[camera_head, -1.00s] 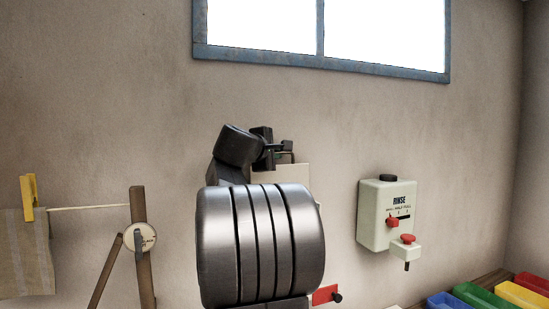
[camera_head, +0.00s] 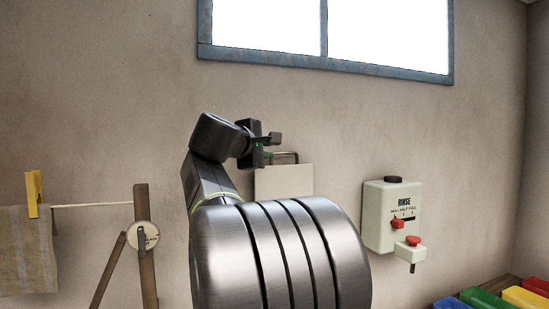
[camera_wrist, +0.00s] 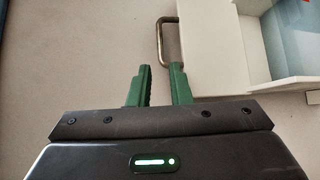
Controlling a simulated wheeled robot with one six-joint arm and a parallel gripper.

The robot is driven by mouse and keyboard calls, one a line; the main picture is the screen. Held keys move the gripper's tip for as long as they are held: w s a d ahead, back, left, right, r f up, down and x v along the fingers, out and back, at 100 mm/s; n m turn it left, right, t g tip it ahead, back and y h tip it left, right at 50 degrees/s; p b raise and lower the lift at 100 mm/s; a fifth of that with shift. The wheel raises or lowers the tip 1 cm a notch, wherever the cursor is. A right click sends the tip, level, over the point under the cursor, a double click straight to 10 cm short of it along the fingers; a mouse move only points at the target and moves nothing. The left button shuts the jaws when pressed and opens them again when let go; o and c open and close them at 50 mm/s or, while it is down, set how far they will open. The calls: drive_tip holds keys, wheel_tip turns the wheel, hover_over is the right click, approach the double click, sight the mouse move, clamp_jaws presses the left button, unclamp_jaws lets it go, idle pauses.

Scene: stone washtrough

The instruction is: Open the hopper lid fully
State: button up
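The hopper lid looks like a pale, flat panel (camera_head: 288,180) standing up behind my arm in the head view, with a metal loop handle (camera_head: 288,153) at its top. In the wrist view the lid (camera_wrist: 212,45) is white and the handle (camera_wrist: 160,38) sticks out from its left edge. My gripper (camera_wrist: 158,67) has its two green fingers apart, with a gap between them. The handle's lower end is at the tip of the right finger; I cannot tell if they touch. In the head view my gripper (camera_head: 268,150) is mostly hidden by its own wrist.
A rinse dispenser (camera_head: 392,215) with red knobs hangs on the wall at the right. Coloured bins (camera_head: 490,297) stand at the lower right. A cloth (camera_head: 25,245) and wooden posts (camera_head: 146,270) are at the left. My arm hides the middle foreground.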

sight(281, 153)
drive_tip(key=v, duration=0.5)
drive_tip(key=shift+s+a+b, duration=0.1)
drive_tip(key=shift+s+b, duration=0.05)
drive_tip(key=shift+b, duration=0.2)
drive_tip(key=p+x, duration=0.3)
drive_tip(key=x, duration=1.1)
drive_tip(key=shift+p, duration=0.5)
drive_tip(key=shift+f+b, duration=0.1)
drive_tip(key=shift+b, duration=0.2)
